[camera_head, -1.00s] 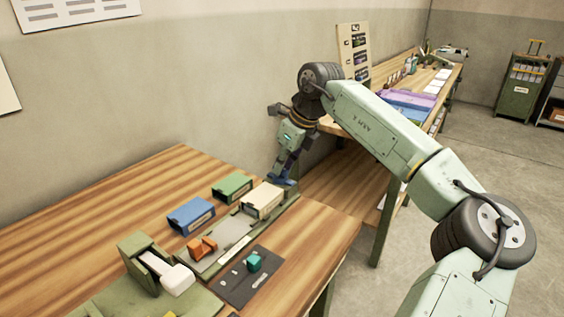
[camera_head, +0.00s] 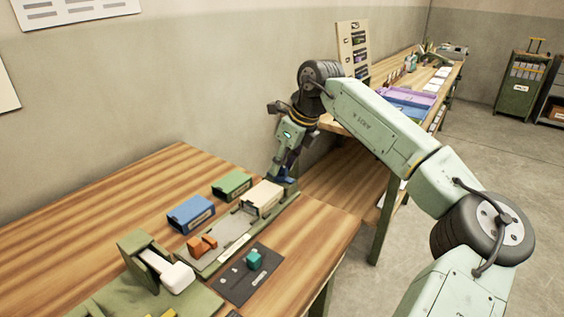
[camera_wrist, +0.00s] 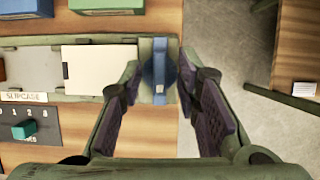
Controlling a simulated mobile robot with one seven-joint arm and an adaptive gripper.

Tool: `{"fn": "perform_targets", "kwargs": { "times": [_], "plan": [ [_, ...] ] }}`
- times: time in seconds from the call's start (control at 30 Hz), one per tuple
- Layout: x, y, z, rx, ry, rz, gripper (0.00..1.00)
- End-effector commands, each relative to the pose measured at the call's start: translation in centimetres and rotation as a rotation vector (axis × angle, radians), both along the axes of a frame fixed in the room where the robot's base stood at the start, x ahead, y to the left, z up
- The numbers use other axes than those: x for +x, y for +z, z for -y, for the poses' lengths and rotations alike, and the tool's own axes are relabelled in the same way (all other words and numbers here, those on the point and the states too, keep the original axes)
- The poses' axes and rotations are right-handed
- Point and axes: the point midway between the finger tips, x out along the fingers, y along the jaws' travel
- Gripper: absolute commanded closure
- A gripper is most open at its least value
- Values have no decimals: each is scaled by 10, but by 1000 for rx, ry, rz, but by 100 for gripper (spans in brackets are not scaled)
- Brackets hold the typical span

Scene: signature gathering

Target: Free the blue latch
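The blue latch (camera_wrist: 159,72) is an upright bar on the green plate at the right end of the slipcase tray (camera_wrist: 28,60). In the head view the latch (camera_head: 291,182) is partly hidden by my gripper (camera_head: 283,172), which points down over the tray's far end. In the wrist view the fingers of my gripper (camera_wrist: 162,80) are spread apart, one on each side of the latch, with gaps between. Whether they touch it cannot be told. A cream block (camera_wrist: 98,70) sits in the tray just left of the latch.
An orange piece (camera_head: 202,246) lies at the tray's near end. A teal knob (camera_head: 253,260) stands on a dark panel in front. Blue (camera_head: 190,214) and green (camera_head: 232,185) boxes stand behind the tray. The table edge is close on the right.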

Motion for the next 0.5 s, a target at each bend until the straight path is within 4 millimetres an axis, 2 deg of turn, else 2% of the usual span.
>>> {"fn": "perform_targets", "kwargs": {
  "times": [0.13, 0.23, 0.5],
  "plan": [
    [-1, 4, 1, 0, -1, 0, 70],
    [-3, 15, 5, 0, -3, 1, 70],
    [-16, 68, 23, 0, -3, 2, 70]
  ]
}}
